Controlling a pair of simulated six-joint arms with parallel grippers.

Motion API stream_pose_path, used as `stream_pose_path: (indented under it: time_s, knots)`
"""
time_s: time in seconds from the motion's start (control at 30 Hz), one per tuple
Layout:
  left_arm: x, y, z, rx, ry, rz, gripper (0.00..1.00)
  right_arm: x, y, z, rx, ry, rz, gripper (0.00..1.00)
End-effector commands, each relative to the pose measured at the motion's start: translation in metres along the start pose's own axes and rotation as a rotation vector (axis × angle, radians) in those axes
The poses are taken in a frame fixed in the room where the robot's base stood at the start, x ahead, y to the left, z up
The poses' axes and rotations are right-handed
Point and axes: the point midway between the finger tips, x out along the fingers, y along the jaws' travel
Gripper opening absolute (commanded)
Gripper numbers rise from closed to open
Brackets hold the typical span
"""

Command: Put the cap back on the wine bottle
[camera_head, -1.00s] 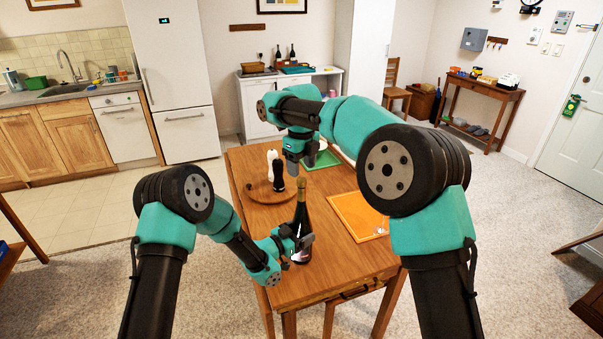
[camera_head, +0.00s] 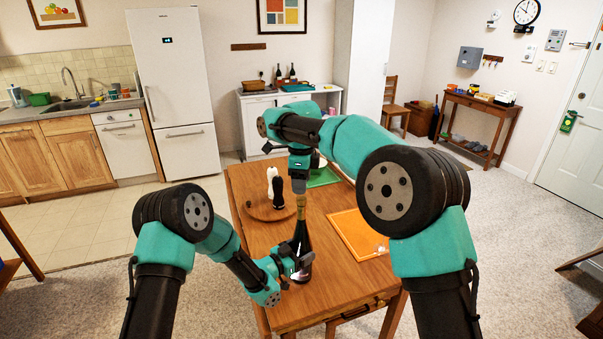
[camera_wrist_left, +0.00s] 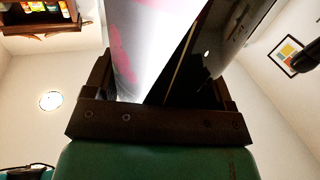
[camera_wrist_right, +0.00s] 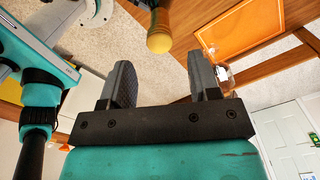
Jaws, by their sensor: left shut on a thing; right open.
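The dark wine bottle (camera_head: 301,243) with a gold neck stands upright near the front of the wooden table. My left gripper (camera_head: 299,262) is shut on its lower body; the bottle (camera_wrist_left: 210,60) fills the space between the fingers in the left wrist view. My right gripper (camera_head: 299,185) is open, just above the neck in the head view. In the right wrist view, the gold bottle top (camera_wrist_right: 158,40) shows beyond and between the open fingers (camera_wrist_right: 160,85), apart from them. A small pale object (camera_head: 380,249) lies by the orange board's near corner; I cannot tell whether it is the cap.
The orange board (camera_head: 357,235) lies right of the bottle. A round wooden tray (camera_head: 258,212) with a white and a black shaker stands behind left. A green board (camera_head: 323,177) lies at the back. The table front (camera_head: 300,315) is clear.

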Motion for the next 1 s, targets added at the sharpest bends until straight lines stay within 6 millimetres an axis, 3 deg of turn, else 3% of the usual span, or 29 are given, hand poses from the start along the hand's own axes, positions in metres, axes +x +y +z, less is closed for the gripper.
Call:
stream_pose_path:
  time_s: [1.0]
  knots:
    - [-0.0002, -0.0002, 0.0005, 0.001, -0.001, -0.001, 0.11, -0.0092, 0.0002, -0.0001, -1.360, 0.000, 0.000, 0.56]
